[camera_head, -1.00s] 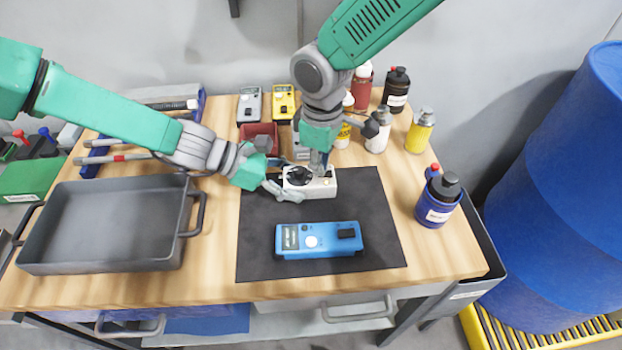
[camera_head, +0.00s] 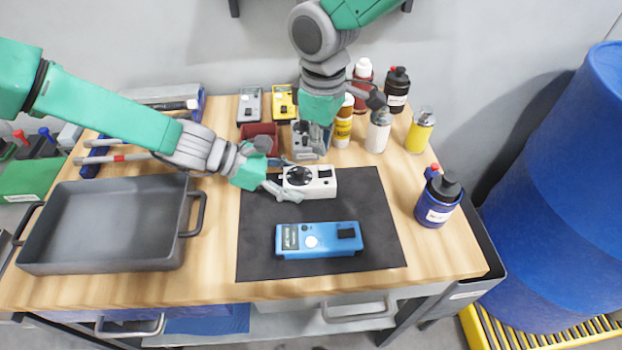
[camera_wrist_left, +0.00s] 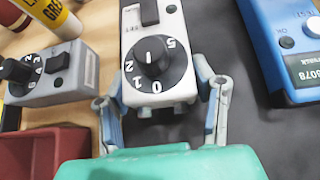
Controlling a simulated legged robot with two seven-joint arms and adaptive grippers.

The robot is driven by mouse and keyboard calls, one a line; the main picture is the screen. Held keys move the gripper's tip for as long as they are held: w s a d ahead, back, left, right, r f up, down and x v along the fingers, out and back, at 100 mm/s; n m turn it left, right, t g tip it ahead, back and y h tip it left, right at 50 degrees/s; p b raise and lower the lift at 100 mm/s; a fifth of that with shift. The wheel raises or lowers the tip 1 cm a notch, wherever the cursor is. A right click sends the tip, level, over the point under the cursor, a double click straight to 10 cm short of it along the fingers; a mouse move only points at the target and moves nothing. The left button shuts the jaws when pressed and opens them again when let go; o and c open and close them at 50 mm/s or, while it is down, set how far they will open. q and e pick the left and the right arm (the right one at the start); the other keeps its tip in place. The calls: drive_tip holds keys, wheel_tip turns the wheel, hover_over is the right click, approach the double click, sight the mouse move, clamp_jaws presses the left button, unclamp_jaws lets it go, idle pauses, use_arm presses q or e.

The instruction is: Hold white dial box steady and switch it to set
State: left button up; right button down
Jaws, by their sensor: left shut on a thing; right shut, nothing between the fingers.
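The white dial box (camera_head: 323,184) lies flat at the back of the dark mat, with a black dial (camera_head: 299,176) on its left part. In the left wrist view the box (camera_wrist_left: 178,28) carries the black dial (camera_wrist_left: 155,68) with white digits, a white line on its knob, and a dark switch (camera_wrist_left: 149,12) beyond it. Small print beside the switch is too blurred to read surely. My left gripper (camera_head: 281,179) is shut on the dial end of the box, one finger along each side. My right gripper (camera_head: 317,140) is shut and empty, above and behind the box, apart from it.
A blue device (camera_head: 320,241) lies on the mat (camera_head: 375,215) in front. A grey dial box (camera_head: 300,150) and red bin (camera_head: 259,131) stand behind. Several bottles stand at the back right, a blue bottle (camera_head: 438,203) at the right. A grey tray (camera_head: 100,262) fills the left.

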use_arm(q)
drive_tip(key=shift+f, duration=0.1)
drive_tip(key=o, duration=1.6)
